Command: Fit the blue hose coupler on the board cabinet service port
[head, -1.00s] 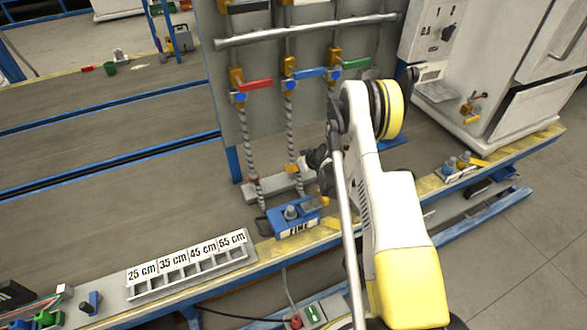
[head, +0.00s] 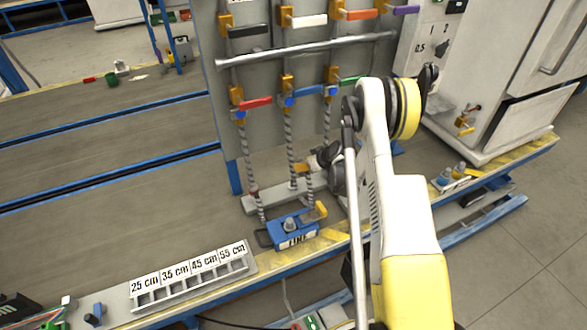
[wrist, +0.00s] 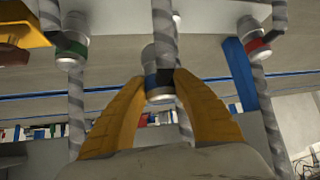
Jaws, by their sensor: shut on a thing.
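In the wrist view, the blue-banded hose coupler (wrist: 155,78) is held between the two yellow fingers of my gripper (wrist: 160,92). A grey ribbed hose (wrist: 163,22) runs up from it. In the head view, my gripper (head: 303,168) is low in front of the grey board, at the middle hose (head: 290,140) under the blue-levered valve (head: 306,91); the coupler is too small to make out there. A brass fitting (head: 466,122) sits on the white cabinet (head: 500,90) at right; I cannot tell if it is the service port.
A red-banded coupler (wrist: 253,40) and a green-banded coupler (wrist: 71,48) hang nearby in the wrist view. The table left of the board is largely clear.

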